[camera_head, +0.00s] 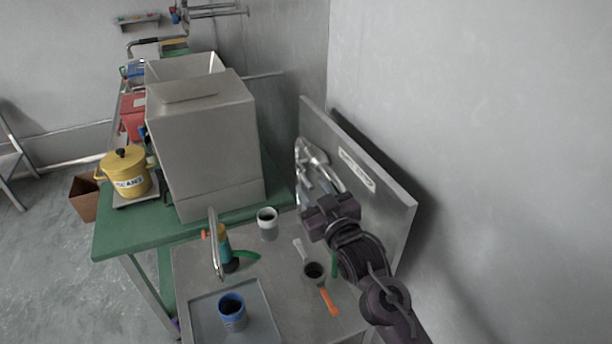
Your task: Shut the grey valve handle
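A light grey handle (300,248) stands out beside a dark round opening (314,271) on the grey metal bench; I take it for the grey valve handle, but it is small and I cannot tell its exact setting. An orange handle (329,301) and a green one (334,266) sit around the same opening. My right gripper (318,212) is above and to the right of the grey handle and looks apart from it. My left gripper is out of view.
A large grey box machine (205,140) rises behind. An upright panel (385,195) borders the right side.

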